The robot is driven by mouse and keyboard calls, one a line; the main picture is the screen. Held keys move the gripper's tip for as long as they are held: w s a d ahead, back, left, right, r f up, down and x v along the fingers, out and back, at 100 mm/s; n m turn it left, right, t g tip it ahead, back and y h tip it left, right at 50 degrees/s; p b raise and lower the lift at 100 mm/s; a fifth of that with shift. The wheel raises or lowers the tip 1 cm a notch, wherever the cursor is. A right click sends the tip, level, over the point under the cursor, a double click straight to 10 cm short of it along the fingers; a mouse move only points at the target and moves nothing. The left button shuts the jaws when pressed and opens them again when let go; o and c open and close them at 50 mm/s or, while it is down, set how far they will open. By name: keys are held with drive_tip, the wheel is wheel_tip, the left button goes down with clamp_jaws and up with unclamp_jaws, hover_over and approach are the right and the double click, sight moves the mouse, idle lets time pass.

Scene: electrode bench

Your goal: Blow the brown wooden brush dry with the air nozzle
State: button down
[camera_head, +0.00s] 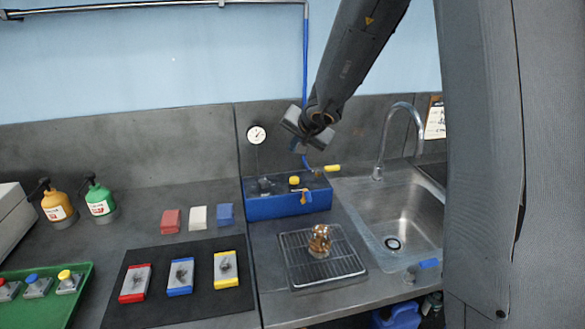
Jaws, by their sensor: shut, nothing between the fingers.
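A small brown, shiny object (320,240) stands on the wire rack (295,262) right of centre. It may be the brown wooden brush, but its shape is too small to tell. A blue hose (305,60) hangs down the wall and passes behind my gripper. A yellow-tipped piece (331,168), perhaps the air nozzle, lies at the back right of the blue box (270,208). My gripper (299,147) is above the back of the blue box, shut and empty. It is apart from the rack and the brown object.
A steel sink (405,225) with a tall faucet (382,140) lies right of the rack. A black mat (205,301) with several electrode blocks, coloured blocks, two pump bottles and a green tray (85,300) are to the left. A gauge (256,135) is on the back wall.

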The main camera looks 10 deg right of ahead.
drive_tip(key=shift+w+d+r, duration=0.2)
drive_tip(key=shift+w+d, duration=0.05)
drive_tip(key=shift+w, duration=0.3)
drive_tip(key=shift+f, duration=0.1)
drive_tip(key=b, duration=0.6)
hover_over(295, 181)
wheel_tip(295, 181, down, 6)
drive_tip(key=shift+w+d+f, duration=0.1)
drive_tip(key=shift+w+f, duration=0.05)
wheel_tip(295, 181, down, 2)
drive_tip(key=b, duration=0.3)
drive_tip(key=shift+f, duration=0.15)
drive_tip(key=shift+f+b, duration=1.05)
drive_tip(key=shift+b, duration=0.6)
idle(2.1)
drive_tip(key=shift+r, duration=0.1)
drive_tip(key=shift+r+p, duration=1)
